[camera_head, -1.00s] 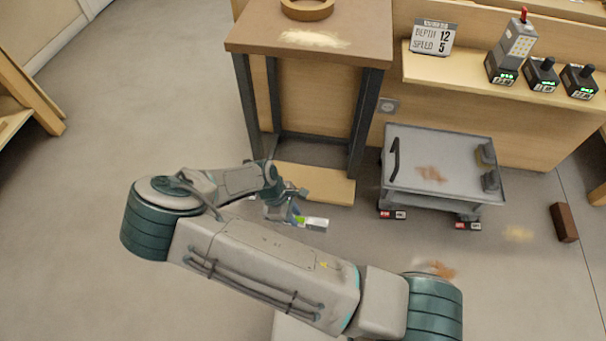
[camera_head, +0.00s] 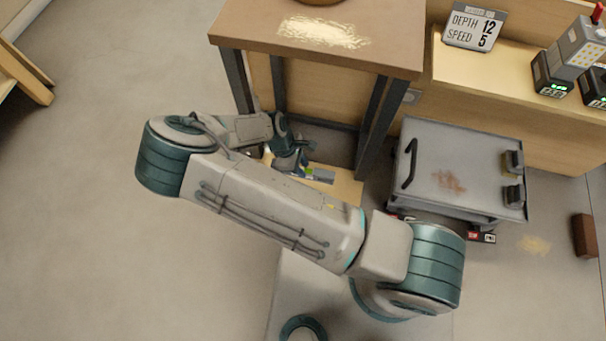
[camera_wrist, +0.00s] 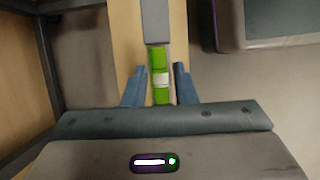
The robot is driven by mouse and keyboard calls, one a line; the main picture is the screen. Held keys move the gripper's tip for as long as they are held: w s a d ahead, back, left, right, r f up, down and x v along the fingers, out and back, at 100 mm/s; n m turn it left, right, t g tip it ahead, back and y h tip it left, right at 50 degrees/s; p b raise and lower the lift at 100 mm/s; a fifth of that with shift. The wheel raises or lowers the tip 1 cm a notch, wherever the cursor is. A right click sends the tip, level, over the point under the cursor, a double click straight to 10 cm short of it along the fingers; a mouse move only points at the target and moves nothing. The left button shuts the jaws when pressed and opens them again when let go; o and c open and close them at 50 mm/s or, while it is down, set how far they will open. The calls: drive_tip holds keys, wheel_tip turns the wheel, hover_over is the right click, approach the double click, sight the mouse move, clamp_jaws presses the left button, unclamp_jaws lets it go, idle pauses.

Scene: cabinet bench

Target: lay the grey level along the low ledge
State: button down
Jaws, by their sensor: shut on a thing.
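The grey level shows in the wrist view (camera_wrist: 155,22) as a grey bar with a green section and a white vial label. My gripper (camera_wrist: 160,67) is shut on the level, with a blue finger on each side of the green section. In the head view the level (camera_head: 322,175) sticks out to the right of my gripper (camera_head: 299,164), partly hidden by my arm. The low ledge (camera_head: 346,187) is a pale wooden board at the foot of the table; it also shows in the wrist view (camera_wrist: 125,35). The level is over the ledge and roughly parallel to it. I cannot tell whether they touch.
The brown-topped table (camera_head: 390,55) with dark legs stands behind the ledge. A grey cart (camera_head: 450,150) is close on the right. A brown block (camera_head: 584,236) lies on the floor farther right. The floor at left is open.

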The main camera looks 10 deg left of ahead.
wheel_tip(320, 180, down, 8)
drive_tip(key=b, duration=0.2)
drive_tip(key=shift+r+b, duration=0.25)
drive_tip(key=shift+b, duration=0.15)
drive_tip(key=shift+r, duration=0.1)
drive_tip(key=c, duration=1.2)
unclamp_jaws()
drive_tip(key=shift+o, duration=0.2)
drive_tip(key=p+v, duration=0.4)
drive_tip(key=v, duration=0.8)
drive_tip(key=shift+p, duration=0.3)
